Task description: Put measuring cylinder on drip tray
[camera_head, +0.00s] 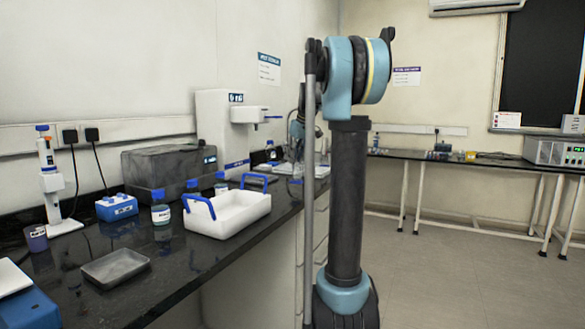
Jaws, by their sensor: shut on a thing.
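My gripper (293,128) is at the far end of my arm, small and partly hidden behind the arm's upright links. It is over the far part of the black counter, right of the white dispenser. A pale, clear upright shape (309,140) beside it appears to be the measuring cylinder in its grip; its lower part is hard to make out. A dark, flat tray (254,179) on the counter below the dispenser spout looks like the drip tray. A separate shallow grey metal tray (115,267) lies empty near the front.
The white dispenser (213,130) stands against the wall with its spout (256,115) jutting right. A white carrier with blue handles (228,212), blue-capped bottles (161,212) and a grey box (168,168) crowd the counter. The floor (440,270) at right is clear.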

